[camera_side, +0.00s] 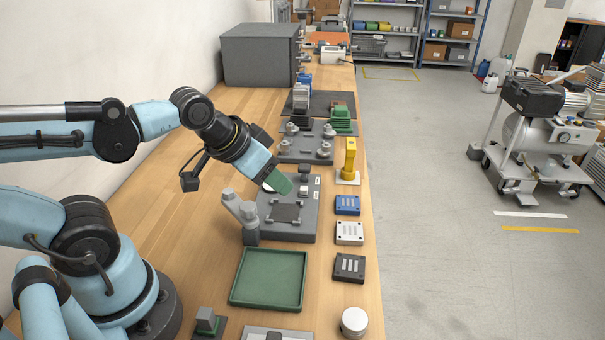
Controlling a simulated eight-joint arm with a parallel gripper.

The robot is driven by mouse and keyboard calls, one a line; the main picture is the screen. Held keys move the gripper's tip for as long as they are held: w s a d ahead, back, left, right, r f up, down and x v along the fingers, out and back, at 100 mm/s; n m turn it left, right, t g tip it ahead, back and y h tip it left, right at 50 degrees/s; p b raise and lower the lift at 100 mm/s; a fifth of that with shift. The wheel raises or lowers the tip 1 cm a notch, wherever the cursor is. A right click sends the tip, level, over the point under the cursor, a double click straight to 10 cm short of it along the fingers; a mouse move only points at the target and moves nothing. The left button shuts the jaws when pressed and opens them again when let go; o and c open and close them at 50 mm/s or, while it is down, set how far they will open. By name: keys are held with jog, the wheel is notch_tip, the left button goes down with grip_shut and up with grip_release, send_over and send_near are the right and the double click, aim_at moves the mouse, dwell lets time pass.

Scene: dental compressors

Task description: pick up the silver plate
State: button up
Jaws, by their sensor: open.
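The silver plate (349,232) is a light, silver-white square block with dark slots on its top. It lies flat on the wooden bench near the right edge, between a blue plate (347,204) and a dark grey plate (349,267). My gripper (276,186) is up and to the left of it, over the back part of a grey fixture (300,228). It is open and apart from the silver plate. A green piece shows at its tip, and its fingers are partly hidden, so I cannot see clearly between them.
A green tray (270,302) lies in front of the fixture, empty. A yellow upright part (349,160) stands behind the blue plate. A white-topped cylinder (354,322) stands at the front. The bench's right edge (376,250) is close to the plates.

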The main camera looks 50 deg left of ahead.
jog(key=o, duration=0.9)
jog(key=shift+w, duration=0.1)
jog(key=m+g+h, duration=0.3)
jog(key=m+g, duration=0.1)
jog(key=m, duration=0.5)
send_near(348, 230)
jog(key=shift+x, duration=4.05)
